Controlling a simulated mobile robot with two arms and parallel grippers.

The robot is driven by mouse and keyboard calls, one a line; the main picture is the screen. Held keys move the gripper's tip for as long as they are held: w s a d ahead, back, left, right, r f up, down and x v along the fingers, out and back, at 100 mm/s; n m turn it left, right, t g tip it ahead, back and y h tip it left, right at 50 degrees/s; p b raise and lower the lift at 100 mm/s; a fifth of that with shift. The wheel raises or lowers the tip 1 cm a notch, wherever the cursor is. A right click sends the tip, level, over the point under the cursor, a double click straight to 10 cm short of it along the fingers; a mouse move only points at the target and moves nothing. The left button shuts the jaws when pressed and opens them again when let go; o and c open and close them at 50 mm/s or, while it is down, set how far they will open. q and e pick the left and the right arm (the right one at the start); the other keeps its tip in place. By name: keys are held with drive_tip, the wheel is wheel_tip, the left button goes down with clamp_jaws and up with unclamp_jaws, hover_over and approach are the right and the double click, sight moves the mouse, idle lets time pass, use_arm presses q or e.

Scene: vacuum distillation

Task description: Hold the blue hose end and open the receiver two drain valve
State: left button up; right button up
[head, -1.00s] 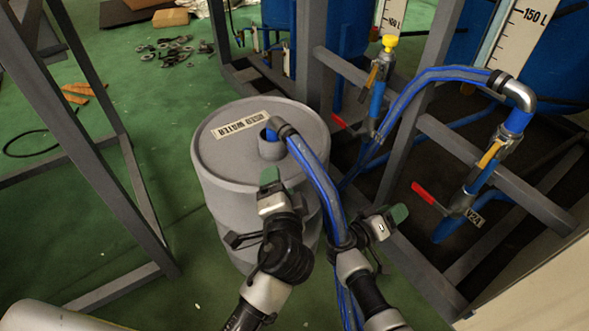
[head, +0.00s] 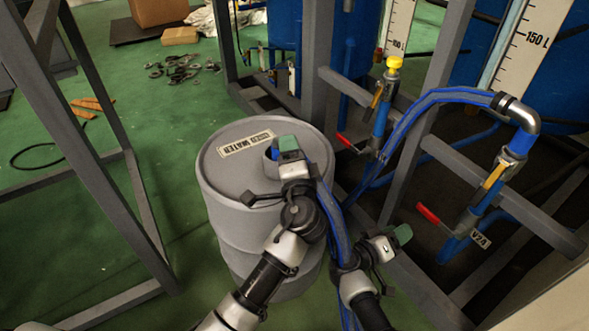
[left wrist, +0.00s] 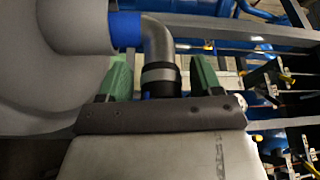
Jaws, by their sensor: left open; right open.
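The blue hose (head: 335,205) arches from a metal elbow at the right to the opening of the grey drum (head: 225,190). My left gripper (head: 288,148) is at the hose end over the drum. In the left wrist view its green fingers (left wrist: 157,78) stand open on either side of the metal elbow and dark collar of the hose end (left wrist: 158,50); contact is not clear. The head view mostly hides that end. My right gripper (head: 395,240) is open and empty, below a red-handled valve (head: 428,214) by a V2-type tag. Another red-handled valve (head: 346,142) is farther back.
Grey frame beams (head: 500,190) surround the blue tanks and pipes at right. A grey frame (head: 100,180) stands at left. A labelled scale (head: 540,35) reads 150 L. Green floor between drum and left frame is clear.

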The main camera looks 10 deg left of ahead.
use_arm(q)
drive_tip(key=shift+w+a, duration=0.2)
drive_tip(key=shift+w, duration=0.4)
drive_tip(key=c, duration=1.1)
clamp_jaws()
use_arm(e)
drive_tip(key=shift+o, duration=0.6)
drive_tip(key=shift+d, duration=0.1)
